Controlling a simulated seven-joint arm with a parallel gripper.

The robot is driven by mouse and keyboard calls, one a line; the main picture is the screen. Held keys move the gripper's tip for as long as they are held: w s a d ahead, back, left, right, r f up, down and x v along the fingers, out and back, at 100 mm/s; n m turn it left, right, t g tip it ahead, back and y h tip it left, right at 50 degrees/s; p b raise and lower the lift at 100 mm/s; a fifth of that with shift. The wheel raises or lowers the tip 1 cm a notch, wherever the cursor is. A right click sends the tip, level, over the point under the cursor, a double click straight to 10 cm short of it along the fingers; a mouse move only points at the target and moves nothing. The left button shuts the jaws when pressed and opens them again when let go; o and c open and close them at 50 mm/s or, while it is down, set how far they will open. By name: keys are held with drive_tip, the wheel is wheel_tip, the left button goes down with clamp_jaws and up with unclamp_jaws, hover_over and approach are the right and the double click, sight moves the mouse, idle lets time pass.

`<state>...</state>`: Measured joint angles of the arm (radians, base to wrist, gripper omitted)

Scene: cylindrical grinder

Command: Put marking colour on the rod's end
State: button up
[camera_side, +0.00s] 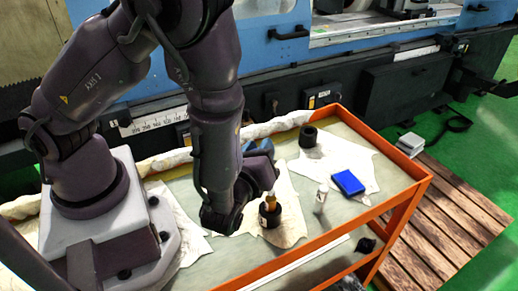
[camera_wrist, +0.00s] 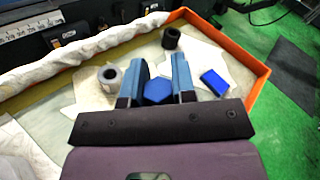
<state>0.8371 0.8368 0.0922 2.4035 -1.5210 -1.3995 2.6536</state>
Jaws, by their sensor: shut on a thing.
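My gripper (camera_wrist: 158,62) has two blue fingers, with a blue faceted piece (camera_wrist: 157,91) between them in the wrist view. It is shut on this piece. In the side view my gripper (camera_side: 257,150) is low over the cart, its blue parts pointing away from the camera. Nearer the camera, a dark jar (camera_side: 270,215) stands on a pale sheet with an amber piece (camera_side: 271,196) upright in it. A small white bottle (camera_side: 321,195) stands to its right. I cannot make out the rod or its end for certain.
An orange-rimmed cart (camera_side: 386,205) carries a dark cylinder (camera_side: 308,137) and a blue block (camera_side: 348,182), also in the wrist view (camera_wrist: 214,82). A grey hollow cylinder (camera_wrist: 108,77) stands left of the fingers. A white wrapped roll (camera_wrist: 90,43) lines the far edge; the blue grinder (camera_side: 270,40) stands behind.

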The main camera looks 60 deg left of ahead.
drive_tip(key=shift+f, duration=0.45)
idle(0.6)
drive_tip(key=shift+s+a, duration=0.1)
drive_tip(key=shift+s, duration=0.15)
drive_tip(key=shift+w, duration=0.1)
drive_tip(key=shift+w+d+f, duration=0.15)
drive_tip(key=shift+w+d, duration=0.1)
drive_tip(key=shift+w, duration=0.15)
idle(0.4)
drive_tip(key=shift+s+a, duration=0.25)
drive_tip(key=shift+s, duration=0.25)
drive_tip(key=shift+w+d, duration=0.2)
drive_tip(key=shift+w, duration=0.35)
